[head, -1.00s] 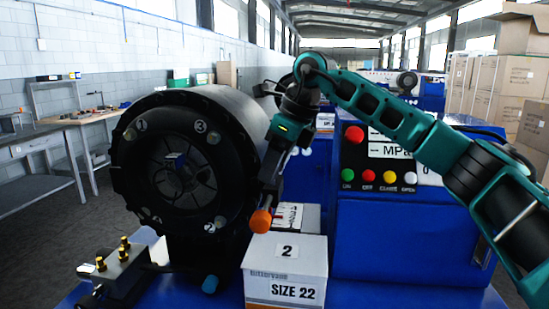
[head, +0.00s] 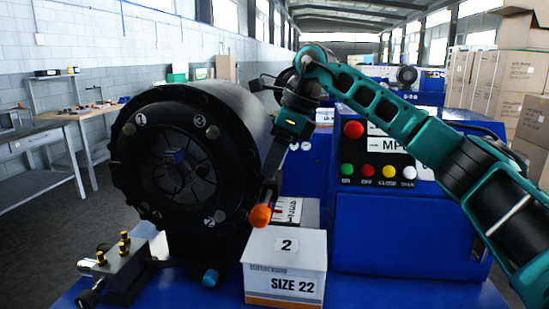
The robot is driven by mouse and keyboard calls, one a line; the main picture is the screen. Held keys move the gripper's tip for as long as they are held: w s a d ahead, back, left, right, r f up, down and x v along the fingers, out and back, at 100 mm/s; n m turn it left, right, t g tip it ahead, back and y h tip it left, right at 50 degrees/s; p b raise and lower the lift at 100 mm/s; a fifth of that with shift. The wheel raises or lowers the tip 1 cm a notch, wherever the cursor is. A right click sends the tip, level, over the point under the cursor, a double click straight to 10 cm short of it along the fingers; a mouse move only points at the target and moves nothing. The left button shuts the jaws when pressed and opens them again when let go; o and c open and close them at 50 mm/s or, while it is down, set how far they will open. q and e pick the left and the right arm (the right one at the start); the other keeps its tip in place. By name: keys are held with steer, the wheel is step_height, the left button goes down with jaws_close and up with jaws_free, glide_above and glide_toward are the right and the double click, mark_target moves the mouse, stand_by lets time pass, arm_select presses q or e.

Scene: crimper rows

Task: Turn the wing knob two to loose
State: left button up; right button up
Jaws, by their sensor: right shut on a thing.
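The black round crimper head (head: 120,180) fills the left of the head view, with small knobs and white numbers around its face. A number 2 (head: 208,222) shows at the lower right, beside a small pale knob (head: 219,216). My right gripper (head: 266,200) reaches down at the head's lower right edge. It is shut on an orange-ended piece (head: 260,216), whose rounded end shows just below the fingers. The fingers' contact with it is small and dark. Whether this piece belongs to knob two, I cannot tell. My left gripper is not in view.
A white box marked 2 and SIZE 22 (head: 285,268) stands close below the gripper. A blue control cabinet (head: 400,225) with coloured buttons is at the right. A brass-fitted valve block (head: 120,272) and a blue-ended piece (head: 210,278) are low at the left.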

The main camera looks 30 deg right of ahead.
steer(key=o, duration=1)
steer(key=shift+o, duration=0.2)
steer(key=v, duration=1.3)
steer(key=shift+w+a, duration=0.1)
